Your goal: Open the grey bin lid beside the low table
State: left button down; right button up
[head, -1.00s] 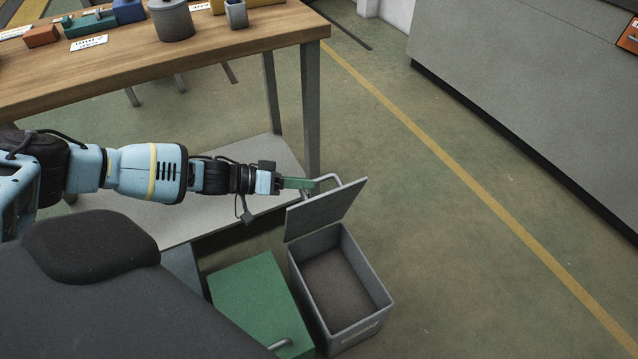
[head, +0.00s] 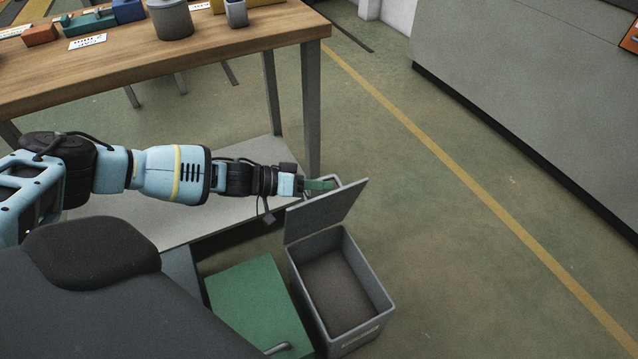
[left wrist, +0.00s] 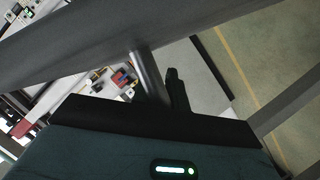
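The grey bin (head: 385,308) stands on the floor beside the low table (head: 215,217). Its grey lid (head: 325,213) is raised, tilted up at the far side, and the empty-looking inside shows. The lid's bar handle (head: 357,183) is on the lid's back. My left gripper (head: 320,185) is behind the raised lid, at the handle, with its green-tinted finger part showing. In the left wrist view a grey bar (left wrist: 148,75) lies close beside a dark finger. Whether the fingers close on it cannot be told. My right gripper is out of view.
A green bin with a shut lid (head: 255,295) stands left of the grey bin. A wooden table (head: 230,47) with several items is behind. Its metal leg (head: 311,110) stands close behind my left gripper. The floor to the right is clear.

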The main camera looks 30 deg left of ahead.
pick_arm(q)
jog(key=shift+n+h, duration=0.4)
jog(key=shift+n, duration=0.3)
jog(key=a, duration=0.1)
jog(key=w+a+b, duration=0.1)
jog(key=a, duration=0.1)
jog(key=w+a, duration=0.1)
jog(key=shift+w+a, duration=0.25)
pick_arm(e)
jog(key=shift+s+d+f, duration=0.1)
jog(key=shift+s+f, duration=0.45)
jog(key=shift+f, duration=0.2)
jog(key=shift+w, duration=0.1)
pick_arm(q)
jog(key=c, duration=1.5)
grip_release()
jog(key=shift+c, duration=0.2)
jog(key=shift+o, duration=0.4)
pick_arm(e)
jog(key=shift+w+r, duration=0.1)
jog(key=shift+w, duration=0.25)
pick_arm(q)
jog(key=shift+r, duration=0.1)
